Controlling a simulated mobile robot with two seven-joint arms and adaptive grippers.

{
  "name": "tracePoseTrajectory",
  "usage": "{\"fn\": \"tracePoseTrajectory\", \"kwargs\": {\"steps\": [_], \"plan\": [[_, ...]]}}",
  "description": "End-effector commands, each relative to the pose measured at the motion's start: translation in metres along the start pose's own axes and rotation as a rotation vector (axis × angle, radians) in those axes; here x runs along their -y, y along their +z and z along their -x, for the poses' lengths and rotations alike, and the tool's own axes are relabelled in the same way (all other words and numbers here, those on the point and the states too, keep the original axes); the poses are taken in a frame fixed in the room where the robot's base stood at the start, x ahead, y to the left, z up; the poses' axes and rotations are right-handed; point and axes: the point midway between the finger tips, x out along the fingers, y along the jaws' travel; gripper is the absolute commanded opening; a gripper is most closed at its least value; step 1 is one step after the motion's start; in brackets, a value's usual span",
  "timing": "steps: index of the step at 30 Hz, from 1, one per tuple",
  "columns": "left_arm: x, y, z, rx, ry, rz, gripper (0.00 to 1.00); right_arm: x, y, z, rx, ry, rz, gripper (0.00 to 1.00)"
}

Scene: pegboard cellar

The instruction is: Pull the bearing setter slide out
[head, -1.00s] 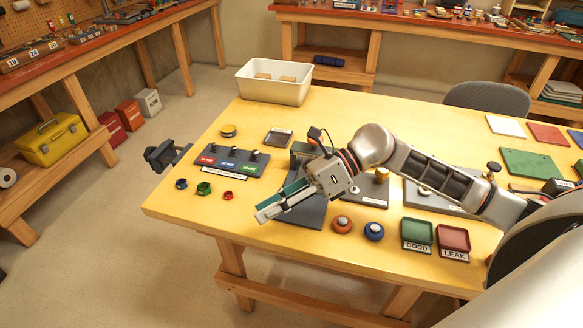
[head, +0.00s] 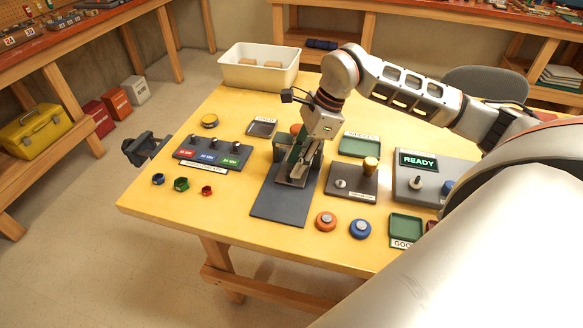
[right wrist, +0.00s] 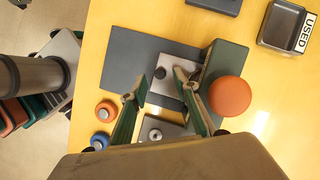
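The bearing setter appears to be the dark grey base plate (head: 280,204) with a green block and an orange knob (head: 296,129) at its far end. In the right wrist view the orange knob (right wrist: 230,96) sits on the green block (right wrist: 222,63). A silver slide plate (right wrist: 170,88) with a small dark peg (right wrist: 160,72) lies against that block. My right gripper (head: 296,180) points down over the slide. Its fingers (right wrist: 160,76) are apart, one on each side of the peg; I cannot tell whether they touch it. My left gripper is not in view.
Left of the setter is a panel (head: 214,152) with three coloured labels. Orange (head: 326,221) and blue (head: 360,229) round pieces stand in front. A white bin (head: 258,72) stands at the back.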

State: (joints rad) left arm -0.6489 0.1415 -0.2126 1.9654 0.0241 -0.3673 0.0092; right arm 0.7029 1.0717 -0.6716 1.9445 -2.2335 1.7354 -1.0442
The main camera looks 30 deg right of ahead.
Motion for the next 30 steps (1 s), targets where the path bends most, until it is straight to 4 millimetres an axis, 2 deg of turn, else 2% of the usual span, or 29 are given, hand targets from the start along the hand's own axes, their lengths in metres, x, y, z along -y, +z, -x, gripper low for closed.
{"fn": "tracePoseTrajectory", "kwargs": {"steps": [3, 6, 16, 17, 20, 30], "plan": [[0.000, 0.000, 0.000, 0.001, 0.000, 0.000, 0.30, -0.001, 0.001, -0.016, 0.002, 0.002, 0.000, 0.30], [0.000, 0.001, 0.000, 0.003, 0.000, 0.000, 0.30, 0.000, 0.001, -0.023, 0.002, 0.001, -0.001, 0.30], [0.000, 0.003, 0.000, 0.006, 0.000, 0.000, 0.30, 0.000, 0.000, -0.028, 0.002, 0.000, -0.001, 0.30], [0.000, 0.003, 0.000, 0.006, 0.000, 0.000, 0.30, 0.000, 0.000, -0.028, 0.001, 0.000, -0.001, 0.28], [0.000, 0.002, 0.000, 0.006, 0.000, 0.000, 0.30, 0.000, 0.000, -0.028, 0.002, 0.000, -0.001, 0.02], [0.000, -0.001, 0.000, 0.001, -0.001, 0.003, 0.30, -0.006, 0.003, -0.029, 0.001, -0.001, 0.003, 0.00]]}}
